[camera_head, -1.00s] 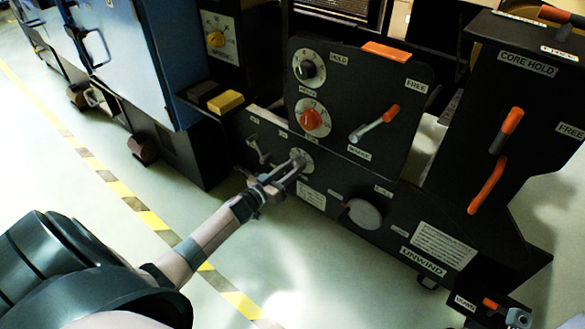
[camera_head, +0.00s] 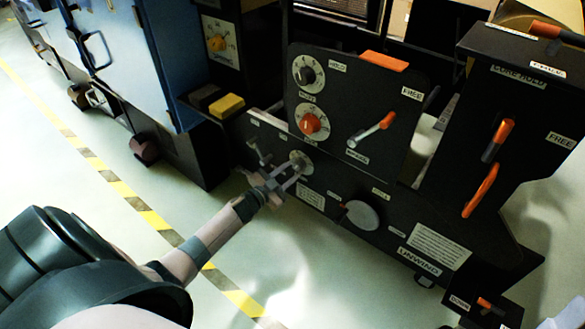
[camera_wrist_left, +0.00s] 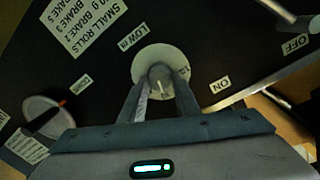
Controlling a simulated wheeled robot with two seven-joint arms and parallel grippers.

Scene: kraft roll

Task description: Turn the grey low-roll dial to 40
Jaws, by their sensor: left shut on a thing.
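The grey low-roll dial (camera_head: 301,160) is a small knob on a pale round scale plate, low on the black unwind panel. In the left wrist view the pale plate (camera_wrist_left: 164,57) sits beside a label reading LOW, with the grey knob (camera_wrist_left: 160,79) at its middle. My left gripper (camera_head: 296,169) reaches in from the lower left and is shut on the knob. Its fingers (camera_wrist_left: 160,88) stand on either side of it. The fingers hide part of the plate, and I cannot read the dial's setting. My right gripper is not in view.
Above are an orange-red dial (camera_head: 310,123), a black dial (camera_head: 307,73) and an orange-tipped lever (camera_head: 372,130). A small lever (camera_head: 258,152) stands close left of my gripper. A round grey disc (camera_head: 362,215) is at the lower right. The floor is open in front.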

